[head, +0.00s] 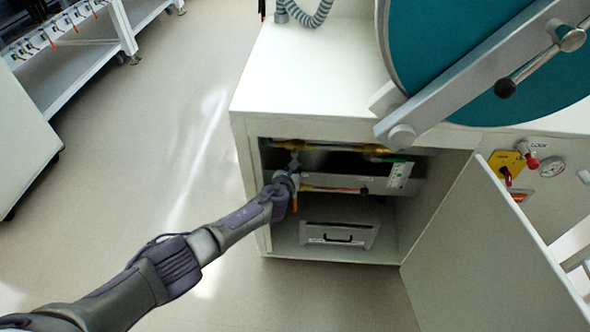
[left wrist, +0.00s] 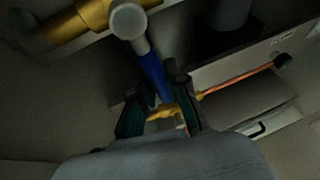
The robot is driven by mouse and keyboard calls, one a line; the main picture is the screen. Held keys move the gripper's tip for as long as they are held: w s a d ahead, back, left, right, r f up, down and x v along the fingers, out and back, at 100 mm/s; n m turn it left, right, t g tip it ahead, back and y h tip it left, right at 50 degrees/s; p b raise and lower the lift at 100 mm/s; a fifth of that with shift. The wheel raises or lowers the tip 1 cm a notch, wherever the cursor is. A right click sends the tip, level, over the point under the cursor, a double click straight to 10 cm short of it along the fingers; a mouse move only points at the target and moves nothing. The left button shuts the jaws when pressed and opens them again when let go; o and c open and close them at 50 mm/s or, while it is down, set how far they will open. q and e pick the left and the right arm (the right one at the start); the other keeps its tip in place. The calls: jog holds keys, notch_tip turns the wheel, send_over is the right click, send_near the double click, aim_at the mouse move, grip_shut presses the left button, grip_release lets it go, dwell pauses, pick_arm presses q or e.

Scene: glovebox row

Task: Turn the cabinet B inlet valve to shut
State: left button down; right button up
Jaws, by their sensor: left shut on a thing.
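In the left wrist view a blue lever handle (left wrist: 152,72) runs down from a pale round hub (left wrist: 128,21) next to a brass pipe fitting (left wrist: 92,14). My left gripper (left wrist: 158,108) is shut on the lower end of this blue handle, one finger on each side. A yellow-orange piece shows just behind the fingertips. In the head view my left gripper (head: 290,175) reaches into the open cabinet base, below the brass piping (head: 305,146), and hides the valve. I cannot read a cabinet letter. My right gripper is in neither view.
The cabinet door (head: 490,250) stands open at the right. Inside are an orange-red rod (head: 335,189) with a black end and a grey drawer box (head: 340,236) with a black handle. A large teal round door (head: 470,50) is above. Open floor (head: 150,150) lies to the left.

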pick_arm(q)
jog(key=shift+a, duration=0.15)
jog(key=c, duration=1.2)
grip_release()
jog(key=shift+o, duration=0.2)
jog(key=shift+s, duration=0.1)
jog(key=v, duration=1.1)
jog(key=shift+s+r, duration=0.15)
jog(key=shift+s, duration=0.2)
